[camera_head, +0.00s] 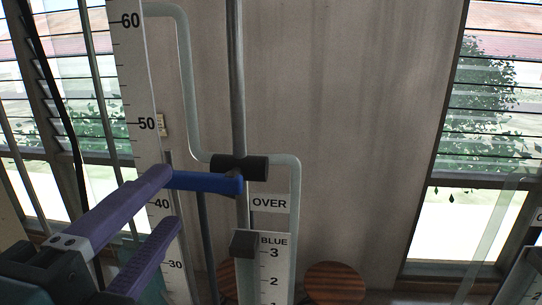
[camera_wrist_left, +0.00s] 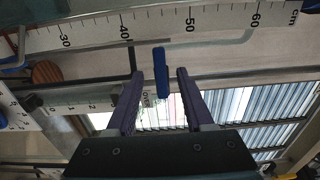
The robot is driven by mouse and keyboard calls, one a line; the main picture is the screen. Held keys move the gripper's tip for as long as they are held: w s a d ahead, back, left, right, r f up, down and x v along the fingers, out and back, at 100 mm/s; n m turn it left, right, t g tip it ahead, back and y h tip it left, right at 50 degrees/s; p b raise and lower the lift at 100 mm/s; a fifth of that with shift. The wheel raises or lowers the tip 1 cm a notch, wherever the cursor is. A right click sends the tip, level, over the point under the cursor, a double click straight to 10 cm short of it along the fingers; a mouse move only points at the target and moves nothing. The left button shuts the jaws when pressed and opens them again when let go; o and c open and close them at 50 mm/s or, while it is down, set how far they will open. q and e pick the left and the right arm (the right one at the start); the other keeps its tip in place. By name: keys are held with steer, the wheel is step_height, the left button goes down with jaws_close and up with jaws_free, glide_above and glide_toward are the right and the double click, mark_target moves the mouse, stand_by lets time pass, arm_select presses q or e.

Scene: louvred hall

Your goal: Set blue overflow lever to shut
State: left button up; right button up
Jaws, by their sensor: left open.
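The blue overflow lever (camera_head: 208,182) sticks out to the left, roughly level, from just below a black valve body (camera_head: 240,167) on a grey pipe. A white label reading OVER (camera_head: 268,203) is below it. My left gripper (camera_head: 172,198) is open, with purple fingers. Its upper fingertip overlaps the lever's left end in the head view; I cannot tell whether they touch. In the left wrist view the lever (camera_wrist_left: 161,72) appears between the two open fingers (camera_wrist_left: 160,88), with gaps on both sides. My right gripper is not in view.
A white scale in centimetres (camera_head: 135,75) stands left of the valve. A smaller scale marked BLUE (camera_head: 274,265) stands below the valve. A pale bent pipe (camera_head: 296,215) runs beside it. Round wooden discs (camera_head: 335,282) are low down. Louvred windows (camera_head: 490,100) flank the wall.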

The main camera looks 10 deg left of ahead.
mark_target(181, 183)
arm_select(q)
steer(key=shift+w+d+p, duration=0.1)
steer(key=shift+w+p, duration=0.35)
steer(key=shift+w, duration=2.3)
jaws_close()
